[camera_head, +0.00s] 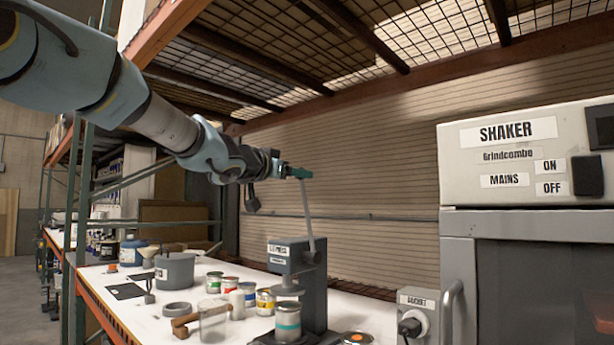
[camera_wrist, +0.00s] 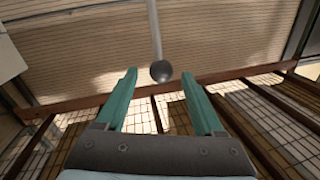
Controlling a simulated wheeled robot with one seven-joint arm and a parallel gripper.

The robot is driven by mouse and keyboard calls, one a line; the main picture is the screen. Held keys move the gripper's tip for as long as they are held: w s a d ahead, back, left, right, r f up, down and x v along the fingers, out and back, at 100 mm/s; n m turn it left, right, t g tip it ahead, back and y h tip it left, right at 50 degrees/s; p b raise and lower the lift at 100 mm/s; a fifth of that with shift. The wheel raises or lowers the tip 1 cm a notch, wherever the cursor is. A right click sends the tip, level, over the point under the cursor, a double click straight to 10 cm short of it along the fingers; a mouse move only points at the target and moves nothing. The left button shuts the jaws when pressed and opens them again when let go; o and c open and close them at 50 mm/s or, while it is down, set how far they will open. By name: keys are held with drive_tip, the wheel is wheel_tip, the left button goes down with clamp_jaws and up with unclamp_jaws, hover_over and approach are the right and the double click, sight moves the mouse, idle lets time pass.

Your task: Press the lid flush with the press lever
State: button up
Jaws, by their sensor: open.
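The lid press (camera_head: 282,256) stands on the white bench, with a long grey press lever (camera_head: 307,212) rising from its right side. A can with a teal band (camera_head: 288,324) stands upright under the press head. I cannot tell how the lid sits on its rim. My gripper (camera_head: 300,173) is at the lever's upper end, high above the bench. In the wrist view its green fingers are open, and the lever's dark ball knob (camera_wrist: 161,71) appears between the fingertips. I cannot tell whether either finger touches it.
Several paint cans (camera_head: 265,301), a grey bucket (camera_head: 175,270), a clear container (camera_head: 214,324) and a brown wooden-looking tool (camera_head: 187,322) stand left of the press. A socket box (camera_head: 417,310) and the shaker cabinet (camera_head: 520,165) are at right. The space around my gripper looks clear.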

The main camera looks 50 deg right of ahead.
drive_tip(key=w+d+p, duration=0.1)
drive_tip(key=d, duration=0.5)
drive_tip(key=shift+d, duration=0.35)
clamp_jaws()
idle(1.1)
